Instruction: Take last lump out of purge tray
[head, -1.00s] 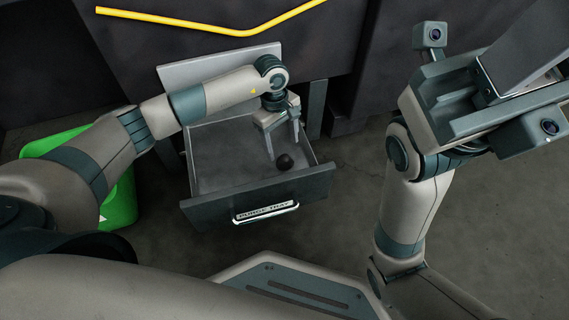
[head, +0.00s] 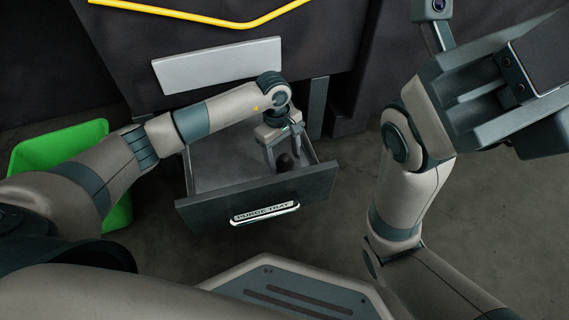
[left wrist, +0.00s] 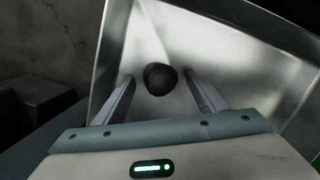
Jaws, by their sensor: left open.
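The dark, round lump (head: 286,162) lies on the floor of the metal purge tray (head: 255,202), a pulled-out drawer with a labelled front and a handle. No other lump shows in the tray. My left gripper (head: 284,158) reaches down into the tray, with its open fingers at the lump. In the left wrist view the lump (left wrist: 161,79) lies between the two fingertips of the gripper (left wrist: 160,77), with a gap on each side. My right arm rises on the right of the head view; its fingers do not show.
A green bin (head: 62,148) stands left of the tray, partly hidden by my left arm. The dark machine front (head: 335,35) with a yellow bar (head: 235,24) and a pale panel (head: 217,66) rises behind the tray. Floor right of the tray is clear.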

